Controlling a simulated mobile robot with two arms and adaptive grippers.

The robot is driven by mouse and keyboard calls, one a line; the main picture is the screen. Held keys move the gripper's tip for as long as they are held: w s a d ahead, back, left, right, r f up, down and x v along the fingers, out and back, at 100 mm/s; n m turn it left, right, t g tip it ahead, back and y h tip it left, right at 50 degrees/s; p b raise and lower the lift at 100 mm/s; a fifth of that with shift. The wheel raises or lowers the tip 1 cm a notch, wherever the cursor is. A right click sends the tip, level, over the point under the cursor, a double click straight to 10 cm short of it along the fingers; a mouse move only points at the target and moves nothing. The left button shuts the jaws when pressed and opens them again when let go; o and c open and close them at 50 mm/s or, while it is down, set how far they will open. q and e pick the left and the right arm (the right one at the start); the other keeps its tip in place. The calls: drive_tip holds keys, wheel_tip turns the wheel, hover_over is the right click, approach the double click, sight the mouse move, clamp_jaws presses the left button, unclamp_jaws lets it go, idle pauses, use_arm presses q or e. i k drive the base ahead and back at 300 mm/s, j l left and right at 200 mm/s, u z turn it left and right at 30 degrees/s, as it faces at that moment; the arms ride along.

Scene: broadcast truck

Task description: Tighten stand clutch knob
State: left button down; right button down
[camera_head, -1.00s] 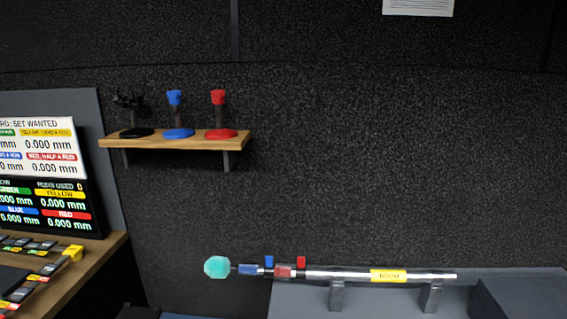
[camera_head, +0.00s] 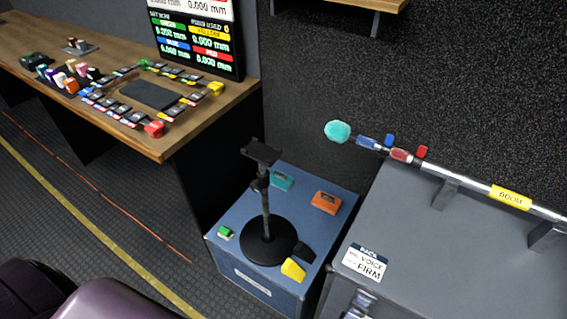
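Neither of my grippers is in view.
The blue case (camera_head: 252,292) also carries teal, orange, green, yellow and black small items around the stand. A wooden desk (camera_head: 190,118) is at left. A grey case (camera_head: 430,262) at right bears a boom pole (camera_head: 466,187) with a teal tip. Open floor lies front left.

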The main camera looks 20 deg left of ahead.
sight(256, 186)
drive_tip(key=u, duration=0.85)
